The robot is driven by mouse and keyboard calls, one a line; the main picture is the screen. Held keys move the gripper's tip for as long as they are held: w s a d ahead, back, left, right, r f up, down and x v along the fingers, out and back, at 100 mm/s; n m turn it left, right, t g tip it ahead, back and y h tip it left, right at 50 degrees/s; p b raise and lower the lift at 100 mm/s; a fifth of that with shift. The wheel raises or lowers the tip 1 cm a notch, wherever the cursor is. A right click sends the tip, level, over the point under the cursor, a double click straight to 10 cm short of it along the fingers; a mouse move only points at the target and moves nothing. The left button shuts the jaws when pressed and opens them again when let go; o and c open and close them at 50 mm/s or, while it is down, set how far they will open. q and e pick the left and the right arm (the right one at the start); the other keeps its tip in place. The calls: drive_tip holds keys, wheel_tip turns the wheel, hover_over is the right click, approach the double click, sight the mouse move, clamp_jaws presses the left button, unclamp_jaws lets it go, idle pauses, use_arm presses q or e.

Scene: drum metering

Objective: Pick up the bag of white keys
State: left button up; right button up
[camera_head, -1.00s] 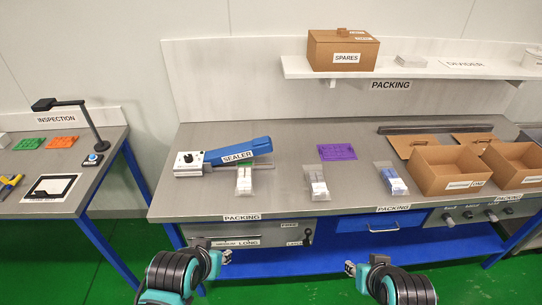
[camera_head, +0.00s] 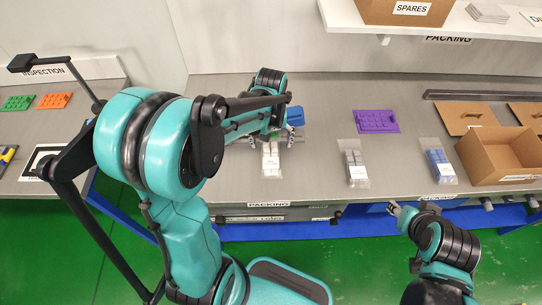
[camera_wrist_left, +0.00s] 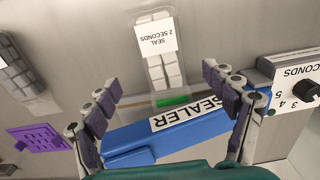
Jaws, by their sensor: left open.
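A clear bag of white keys (camera_head: 270,160) lies on the bench at the sealer. In the left wrist view the bag (camera_wrist_left: 160,65) has a label reading "SEAL 2 SECONDS", and a green strip shows at its sealer end. My left gripper (camera_head: 276,138) is above that end, open and empty; in its wrist view the fingers (camera_wrist_left: 162,82) stand on either side of the bag, apart from it. The blue sealer (camera_wrist_left: 185,125) lies under the gripper and is mostly hidden by my arm in the head view. My right gripper (camera_head: 393,209) is low in front of the bench; its jaw state is unclear.
A bag of greyish keys (camera_head: 354,167) and a bag of blue keys (camera_head: 438,165) lie further right. A purple tray (camera_head: 375,121) lies behind them. An open cardboard box (camera_head: 492,158) stands at the right. The bench between the bags is clear.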

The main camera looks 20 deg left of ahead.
sight(271, 155)
use_arm(q)
wheel_tip(271, 155, down, 3)
drive_tip(key=shift+w+a+f+b, duration=0.1)
drive_tip(key=shift+a+b, duration=0.05)
drive_tip(key=shift+b, duration=0.35)
wheel_tip(271, 155, down, 5)
drive_tip(key=shift+f+b, duration=0.1)
drive_tip(key=shift+b, duration=1)
drive_tip(key=shift+c, duration=0.2)
drive_tip(key=c, duration=1.5)
